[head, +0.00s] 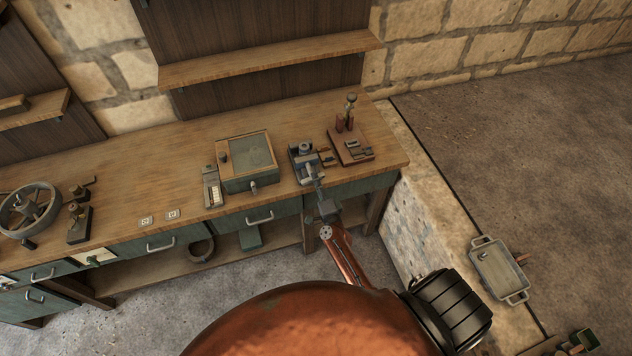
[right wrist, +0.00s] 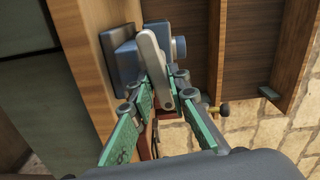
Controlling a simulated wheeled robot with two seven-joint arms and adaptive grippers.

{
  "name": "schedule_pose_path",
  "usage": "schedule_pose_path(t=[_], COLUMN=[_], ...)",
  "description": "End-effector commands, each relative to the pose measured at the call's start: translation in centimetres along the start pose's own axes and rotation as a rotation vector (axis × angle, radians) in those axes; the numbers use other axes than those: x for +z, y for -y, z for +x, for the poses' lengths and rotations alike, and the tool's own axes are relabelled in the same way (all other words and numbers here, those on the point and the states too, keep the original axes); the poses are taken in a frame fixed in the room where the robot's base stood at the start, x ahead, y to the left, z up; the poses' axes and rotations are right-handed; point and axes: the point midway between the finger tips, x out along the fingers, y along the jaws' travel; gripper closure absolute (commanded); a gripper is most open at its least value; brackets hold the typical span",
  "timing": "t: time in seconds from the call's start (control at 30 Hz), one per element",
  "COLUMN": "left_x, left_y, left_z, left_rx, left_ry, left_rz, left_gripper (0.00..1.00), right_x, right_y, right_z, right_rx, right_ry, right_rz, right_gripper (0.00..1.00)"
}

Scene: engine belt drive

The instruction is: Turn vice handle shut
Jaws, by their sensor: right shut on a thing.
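The vice (head: 302,165) is a small blue-grey block with a round part on top, at the front edge of the workbench. Its handle (right wrist: 152,58) is a pale grey flat bar with rounded ends, slightly tilted in the right wrist view. The blue-grey vice body (right wrist: 126,62) shows behind it. My right gripper (right wrist: 164,88) has its green-sided fingers on both sides of the handle and is shut on it. In the head view my right gripper (head: 319,188) reaches the vice front from below and hides the handle there. My left gripper is not in view.
A glass-topped green box (head: 247,165) and a small grey slotted block (head: 212,188) stand left of the vice. A reddish-brown board with upright posts (head: 350,147) stands close on its right. A handwheel (head: 30,208) is at far left. A metal tray (head: 499,269) lies at right.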

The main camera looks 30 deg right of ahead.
Motion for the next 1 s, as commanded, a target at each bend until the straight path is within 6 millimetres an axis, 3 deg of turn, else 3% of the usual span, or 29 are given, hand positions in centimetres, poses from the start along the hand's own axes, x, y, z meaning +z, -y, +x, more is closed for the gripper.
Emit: schedule_pose_path(t=[0.03,0.3,0.87,0.9,1.0], left_x=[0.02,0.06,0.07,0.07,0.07], left_y=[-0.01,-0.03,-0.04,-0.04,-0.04], left_z=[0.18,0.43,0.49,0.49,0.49], left_rx=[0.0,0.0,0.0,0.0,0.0], left_ry=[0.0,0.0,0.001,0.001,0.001], left_rz=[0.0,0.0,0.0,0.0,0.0], left_gripper=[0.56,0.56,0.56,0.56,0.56], right_x=[-0.15,-0.18,-0.19,-0.2,-0.22], right_y=[-0.77,-0.89,-0.93,-0.93,-0.9], right_z=[-0.37,-0.38,-0.39,-0.39,-0.39], right_rx=[0.011,0.011,0.012,0.012,0.011], right_ry=[-0.002,-0.003,-0.004,-0.004,-0.005], right_rz=[0.029,0.135,0.166,0.166,0.166], right_gripper=[1.0,1.0,1.0,0.84,0.77])
